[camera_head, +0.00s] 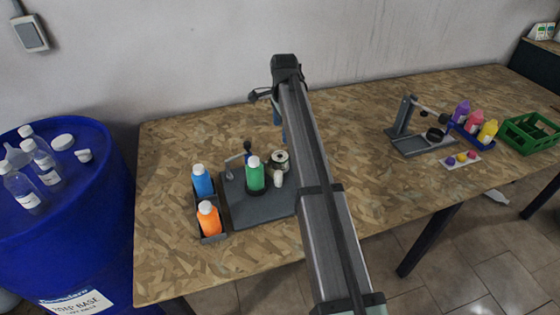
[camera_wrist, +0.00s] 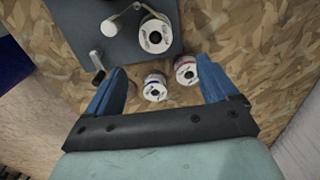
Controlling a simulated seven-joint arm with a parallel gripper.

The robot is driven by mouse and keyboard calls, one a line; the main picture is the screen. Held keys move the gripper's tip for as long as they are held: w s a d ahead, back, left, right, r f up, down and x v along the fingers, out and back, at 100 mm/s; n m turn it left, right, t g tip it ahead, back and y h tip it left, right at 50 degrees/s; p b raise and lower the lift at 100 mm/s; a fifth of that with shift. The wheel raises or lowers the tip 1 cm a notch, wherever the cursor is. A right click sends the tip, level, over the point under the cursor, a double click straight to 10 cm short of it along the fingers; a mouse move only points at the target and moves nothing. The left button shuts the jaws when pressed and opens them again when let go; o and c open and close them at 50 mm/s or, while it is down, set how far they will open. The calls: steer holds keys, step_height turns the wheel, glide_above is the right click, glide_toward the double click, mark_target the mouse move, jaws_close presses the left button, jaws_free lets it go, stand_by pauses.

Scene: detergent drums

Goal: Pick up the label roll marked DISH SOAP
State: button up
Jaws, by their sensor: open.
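In the wrist view, one white label roll with a blue rim (camera_wrist: 155,87) and one with a red rim (camera_wrist: 186,70) stand side by side on the table. A third white roll (camera_wrist: 154,36) sits on the dark labelling stand (camera_wrist: 95,20); it also shows in the head view (camera_head: 279,158). The print on the rolls is too small to read, so I cannot tell which is marked DISH SOAP. My gripper (camera_wrist: 161,65) is open and empty, its blue fingers either side of the two loose rolls. In the head view my arm hides these two.
On the stand are a green bottle (camera_head: 255,176) and a lever; blue (camera_head: 202,181) and orange (camera_head: 209,218) bottles stand in a tray to its left. A second stand (camera_head: 420,138), coloured bottles and a green crate (camera_head: 528,133) are at right. The table's middle is clear.

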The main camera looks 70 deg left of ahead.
mark_target(280, 155)
steer(key=f, duration=0.2)
steer(key=s+f, duration=0.1)
steer(key=f, duration=0.5)
steer(key=shift+s, duration=0.25)
steer(key=shift+w+d+f, duration=0.1)
steer(key=shift+w+f, duration=0.05)
steer(key=shift+f, duration=1.2)
steer(key=shift+w+d+f, duration=0.1)
steer(key=shift+w+f, duration=0.05)
steer(key=shift+f, duration=1.15)
steer(key=shift+c, duration=0.3)
steer(key=c, duration=1.1)
